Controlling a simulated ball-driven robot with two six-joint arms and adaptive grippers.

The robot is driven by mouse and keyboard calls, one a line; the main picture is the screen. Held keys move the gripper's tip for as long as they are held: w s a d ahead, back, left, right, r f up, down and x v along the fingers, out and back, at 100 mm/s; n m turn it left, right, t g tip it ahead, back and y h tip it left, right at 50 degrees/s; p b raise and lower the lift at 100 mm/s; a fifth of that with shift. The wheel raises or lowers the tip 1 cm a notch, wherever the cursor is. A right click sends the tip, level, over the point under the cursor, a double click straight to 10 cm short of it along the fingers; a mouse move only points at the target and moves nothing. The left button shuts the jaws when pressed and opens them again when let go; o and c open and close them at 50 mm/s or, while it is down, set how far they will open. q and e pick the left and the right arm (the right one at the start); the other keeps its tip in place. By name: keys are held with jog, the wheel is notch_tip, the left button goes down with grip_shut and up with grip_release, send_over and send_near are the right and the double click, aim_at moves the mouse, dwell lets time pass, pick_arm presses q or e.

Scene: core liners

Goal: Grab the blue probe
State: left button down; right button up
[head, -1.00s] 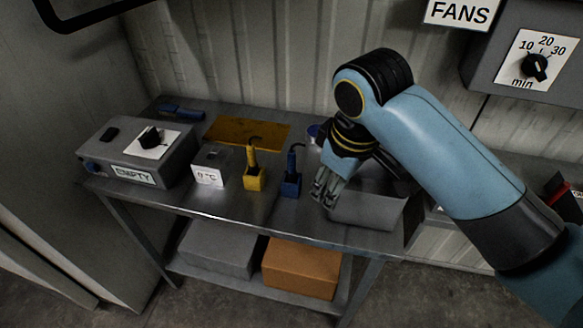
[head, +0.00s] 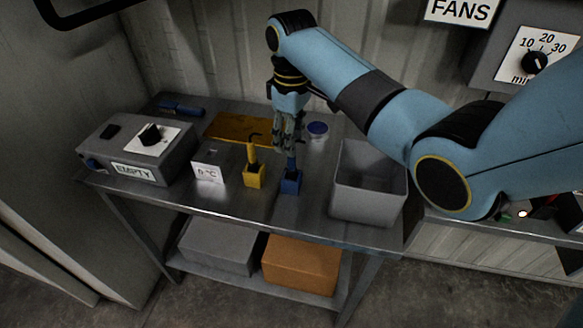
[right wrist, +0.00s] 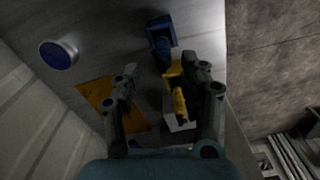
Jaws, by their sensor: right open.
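The blue probe (head: 292,164) stands upright in a small blue holder (head: 291,183) on the metal bench. My right gripper (head: 289,148) is open and points down at the probe's upper end. It hides the top of the probe in the head view. In the right wrist view the blue probe and holder (right wrist: 160,38) lie past the tips of my open fingers (right wrist: 162,80), with nothing held between them. I cannot tell whether a finger touches the probe. My left gripper is not in view.
A yellow probe in a yellow holder (head: 254,173) stands close left of the blue one. A grey open bin (head: 368,208) stands to the right, a blue round lid (head: 317,128) behind. A small white-labelled box (head: 209,172) and a grey box with a dial (head: 140,153) are further left.

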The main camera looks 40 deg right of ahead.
aim_at(292, 168)
jog(key=f, duration=0.5)
jog(key=shift+s+a+f+p, duration=0.1)
jog(key=shift+s+a+p, duration=0.05)
jog(key=shift+s+p, duration=0.15)
jog(key=shift+c, duration=0.4)
grip_shut()
